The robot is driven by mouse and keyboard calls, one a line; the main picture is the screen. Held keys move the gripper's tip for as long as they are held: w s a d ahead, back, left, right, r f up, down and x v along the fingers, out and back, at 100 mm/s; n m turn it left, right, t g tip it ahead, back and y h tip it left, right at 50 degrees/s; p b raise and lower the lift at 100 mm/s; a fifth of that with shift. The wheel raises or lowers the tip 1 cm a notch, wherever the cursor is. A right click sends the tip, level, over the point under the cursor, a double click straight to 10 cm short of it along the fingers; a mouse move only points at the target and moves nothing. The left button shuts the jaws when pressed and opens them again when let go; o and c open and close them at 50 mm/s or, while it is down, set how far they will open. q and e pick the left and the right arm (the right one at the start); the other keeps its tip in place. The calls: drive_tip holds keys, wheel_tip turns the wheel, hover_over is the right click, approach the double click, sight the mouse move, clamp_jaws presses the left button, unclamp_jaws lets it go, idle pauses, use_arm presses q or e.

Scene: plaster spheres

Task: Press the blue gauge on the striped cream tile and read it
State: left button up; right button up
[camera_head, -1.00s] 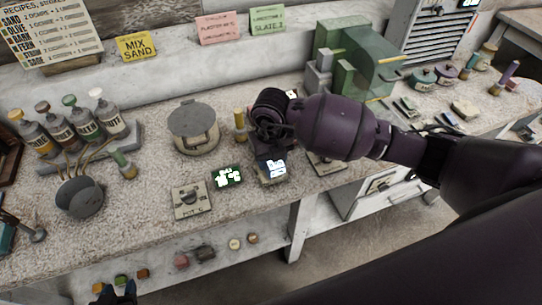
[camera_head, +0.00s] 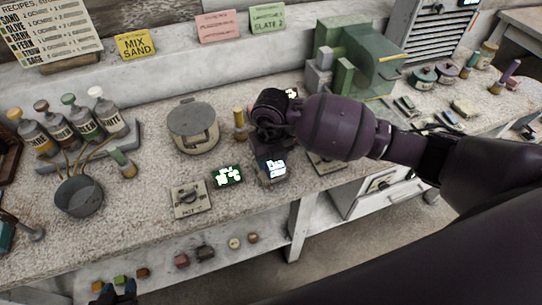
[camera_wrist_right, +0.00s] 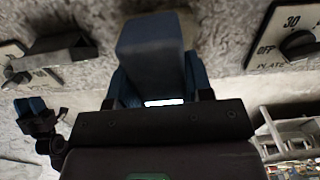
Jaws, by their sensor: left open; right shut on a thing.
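My right gripper (camera_head: 270,160) is shut on the blue gauge (camera_head: 274,169), low over the worktop near its front edge. The gauge's small display is lit, but I cannot read it. In the right wrist view the gauge is a blue-grey block (camera_wrist_right: 150,48) between the blue fingers. I cannot make out the striped cream tile; the gripper and gauge cover that spot, so I cannot tell whether the gauge touches it. My left gripper (camera_head: 117,290) is open and empty, low at the bottom left, in front of the bench.
A dial plate (camera_head: 191,198) and a lit green display (camera_head: 228,175) are left of the gauge. A round grey-lidded pot (camera_head: 193,127) and a yellow-topped stamp (camera_head: 240,124) stand behind. A green machine (camera_head: 365,65) is at the back. Bottles (camera_head: 75,125) and a grey bowl (camera_head: 80,196) are left.

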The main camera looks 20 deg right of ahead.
use_arm(q)
drive_tip(key=shift+s+f, duration=0.1)
drive_tip(key=shift+f, duration=0.1)
use_arm(e)
drive_tip(key=shift+f, duration=0.2)
use_arm(q)
drive_tip(key=shift+s+f, duration=0.1)
drive_tip(key=shift+s, duration=0.15)
drive_tip(key=shift+w+r, duration=0.2)
drive_tip(key=shift+w, duration=0.1)
use_arm(e)
drive_tip(key=shift+f, duration=0.2)
idle(0.4)
use_arm(q)
drive_tip(key=shift+r, duration=0.1)
use_arm(e)
drive_tip(key=shift+r, duration=0.1)
drive_tip(key=shift+r+p, duration=0.35)
drive_tip(key=shift+r, duration=0.15)
drive_tip(key=shift+r+p, duration=1)
drive_tip(key=shift+r, duration=0.45)
drive_tip(key=shift+r+p, duration=0.9)
drive_tip(key=shift+r, duration=0.45)
use_arm(q)
drive_tip(key=r, duration=0.5)
drive_tip(key=shift+w+r, duration=0.25)
use_arm(e)
drive_tip(key=shift+r, duration=0.25)
